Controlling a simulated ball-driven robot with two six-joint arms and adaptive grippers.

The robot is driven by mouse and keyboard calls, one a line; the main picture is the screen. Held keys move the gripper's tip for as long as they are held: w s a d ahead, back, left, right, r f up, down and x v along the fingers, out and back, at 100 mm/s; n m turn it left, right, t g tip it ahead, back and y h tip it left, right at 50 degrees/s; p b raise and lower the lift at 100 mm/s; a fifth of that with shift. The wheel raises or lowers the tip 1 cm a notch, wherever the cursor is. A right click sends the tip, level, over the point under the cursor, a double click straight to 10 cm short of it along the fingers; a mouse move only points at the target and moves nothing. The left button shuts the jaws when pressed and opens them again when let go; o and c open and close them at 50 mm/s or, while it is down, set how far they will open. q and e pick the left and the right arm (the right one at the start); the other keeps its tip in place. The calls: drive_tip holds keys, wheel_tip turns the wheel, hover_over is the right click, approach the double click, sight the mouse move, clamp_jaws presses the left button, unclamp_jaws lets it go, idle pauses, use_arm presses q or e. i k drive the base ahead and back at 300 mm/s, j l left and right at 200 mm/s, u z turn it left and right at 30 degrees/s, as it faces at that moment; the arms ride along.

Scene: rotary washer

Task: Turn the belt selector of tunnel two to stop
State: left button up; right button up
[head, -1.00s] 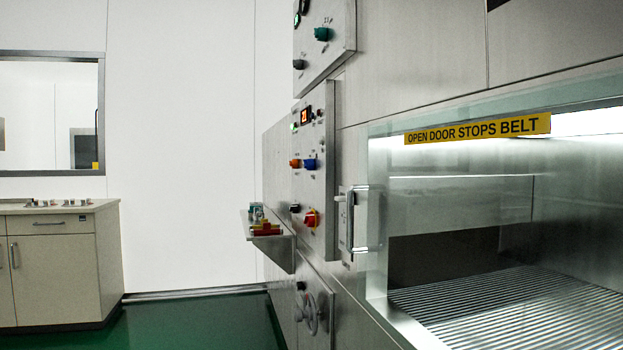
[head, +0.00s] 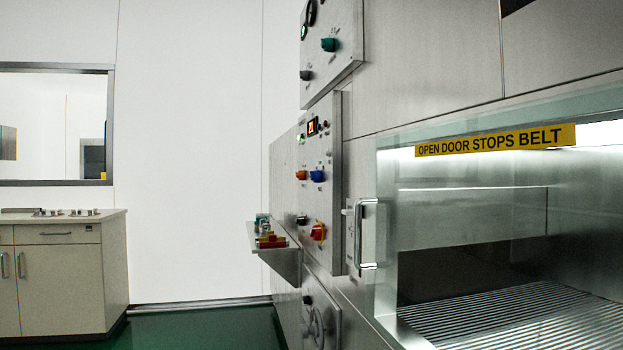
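A steel control panel (head: 325,255) stands at an angle on the washer's front. It carries a small lit red display (head: 312,126), an orange knob (head: 301,175), a blue knob (head: 317,175), a black knob (head: 302,220) and a red knob on yellow (head: 318,232). A second panel (head: 345,62) above it has a teal knob (head: 328,44) and a black knob (head: 306,75). The labels are too small to read, so I cannot tell which knob is the belt selector of tunnel two. Neither of my grippers is in view.
A glass door with a bar handle (head: 367,234) and a yellow sign (head: 495,140) reading "OPEN DOOR STOPS BELT" fronts a ribbed belt (head: 510,312) on the right. A small shelf (head: 283,262) juts left below the panel. A cabinet (head: 60,275) stands left; green floor (head: 200,328) lies between.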

sight(315, 177)
drive_tip(key=i+j+z, duration=0.15)
drive_tip(key=i+j, duration=0.15)
drive_tip(key=i+j+z, duration=0.25)
drive_tip(key=i+j, duration=0.2)
drive_tip(key=j, duration=0.3)
drive_tip(key=i+j+z, duration=0.15)
drive_tip(key=j, duration=0.25)
drive_tip(key=i, duration=0.1)
